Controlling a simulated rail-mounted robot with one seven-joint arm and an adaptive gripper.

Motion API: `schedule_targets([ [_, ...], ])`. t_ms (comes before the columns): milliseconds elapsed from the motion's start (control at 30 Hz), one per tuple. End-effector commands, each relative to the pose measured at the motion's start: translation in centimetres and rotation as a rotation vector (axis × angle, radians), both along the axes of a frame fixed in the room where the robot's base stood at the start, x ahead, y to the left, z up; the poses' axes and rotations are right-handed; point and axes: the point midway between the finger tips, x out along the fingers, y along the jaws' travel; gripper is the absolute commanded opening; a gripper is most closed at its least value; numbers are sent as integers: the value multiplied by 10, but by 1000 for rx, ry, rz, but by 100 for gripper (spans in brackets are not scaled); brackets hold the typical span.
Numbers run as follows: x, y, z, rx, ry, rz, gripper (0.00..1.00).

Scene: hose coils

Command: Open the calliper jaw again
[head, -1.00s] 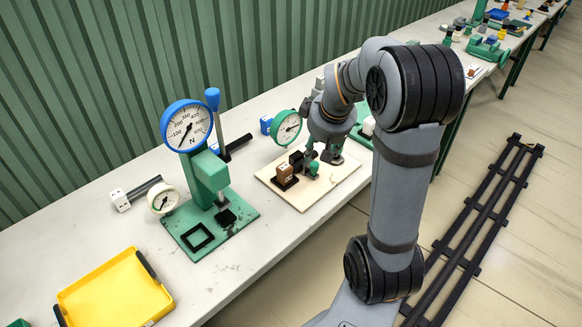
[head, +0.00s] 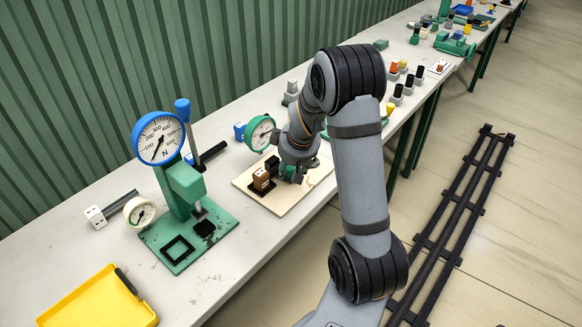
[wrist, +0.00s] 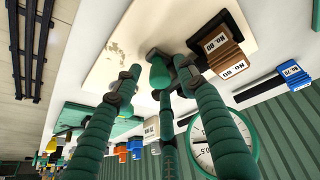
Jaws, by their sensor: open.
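The calliper fixture lies on a cream board (head: 283,207). Its round dial with a green rim (head: 261,133) stands at the board's back edge; part of the dial also shows in the wrist view (wrist: 207,157). My gripper (head: 294,178) is low over the board, right of the block. In the wrist view its fingers (wrist: 158,82) are spread around a green knob (wrist: 159,72); contact is unclear. The jaw itself is mostly hidden.
A green press with a blue-rimmed dial (head: 160,137) stands left of the board, with a small white dial (head: 139,212) beside it. A yellow tray (head: 95,300) is at the front left. A blue block (head: 239,131) is behind the board. Bench space between press and tray is clear.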

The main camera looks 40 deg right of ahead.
Motion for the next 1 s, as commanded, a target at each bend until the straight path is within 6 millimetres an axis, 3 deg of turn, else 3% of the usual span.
schedule_targets([
  [133,0,0,0,0,0,0,40],
  [800,-1,1,-1,2,3,-1,1],
  [1000,-1,1,-1,2,4,-1,0],
])
